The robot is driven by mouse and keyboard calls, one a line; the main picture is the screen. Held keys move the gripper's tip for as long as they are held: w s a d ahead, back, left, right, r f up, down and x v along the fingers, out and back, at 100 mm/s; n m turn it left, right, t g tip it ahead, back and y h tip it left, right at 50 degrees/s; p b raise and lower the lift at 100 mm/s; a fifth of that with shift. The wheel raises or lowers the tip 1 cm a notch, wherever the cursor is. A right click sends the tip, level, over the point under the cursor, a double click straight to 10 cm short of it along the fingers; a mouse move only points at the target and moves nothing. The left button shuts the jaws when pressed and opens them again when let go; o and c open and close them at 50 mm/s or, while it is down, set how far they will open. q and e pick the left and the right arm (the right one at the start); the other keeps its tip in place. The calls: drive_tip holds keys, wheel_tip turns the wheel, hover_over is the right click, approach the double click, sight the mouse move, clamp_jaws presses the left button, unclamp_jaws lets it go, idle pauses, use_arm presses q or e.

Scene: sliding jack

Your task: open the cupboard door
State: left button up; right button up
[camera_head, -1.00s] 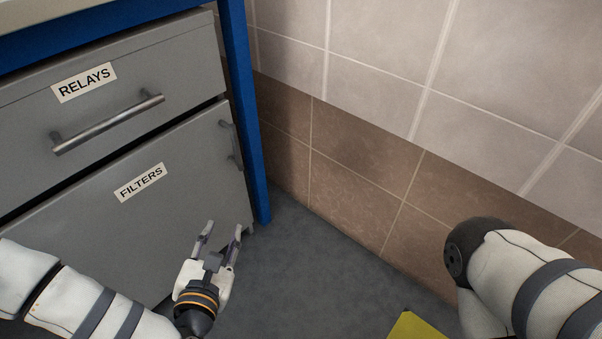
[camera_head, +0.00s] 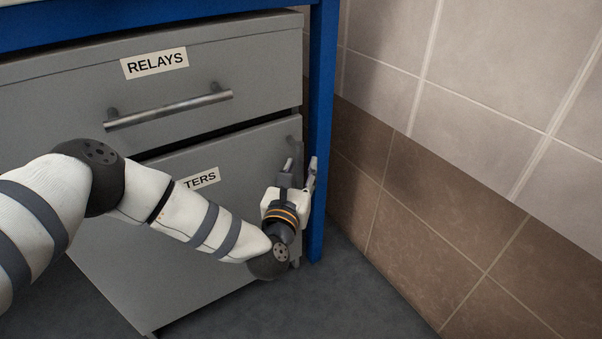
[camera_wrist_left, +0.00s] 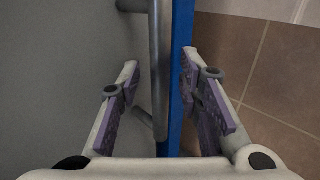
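The grey cupboard door labelled FILTERS (camera_head: 175,255) is shut, under the drawer. Its upright metal handle is near the right edge; in the head view my left gripper mostly hides it. In the left wrist view the handle bar (camera_wrist_left: 158,60) runs upright between the fingers of my left gripper (camera_wrist_left: 160,68). The fingers are open, with a gap on each side of the bar, and do not grip it. In the head view my left gripper (camera_head: 301,168) is at the door's right edge, in front of the blue post. My right gripper is not in view.
The drawer labelled RELAYS (camera_head: 210,75), with a horizontal bar handle (camera_head: 170,110), is above the door. The blue post (camera_head: 322,110) stands close beside the door's right edge. A tiled wall (camera_head: 450,190) is to the right. Grey floor (camera_head: 340,300) is clear below.

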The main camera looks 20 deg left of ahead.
use_arm(q)
clamp_jaws()
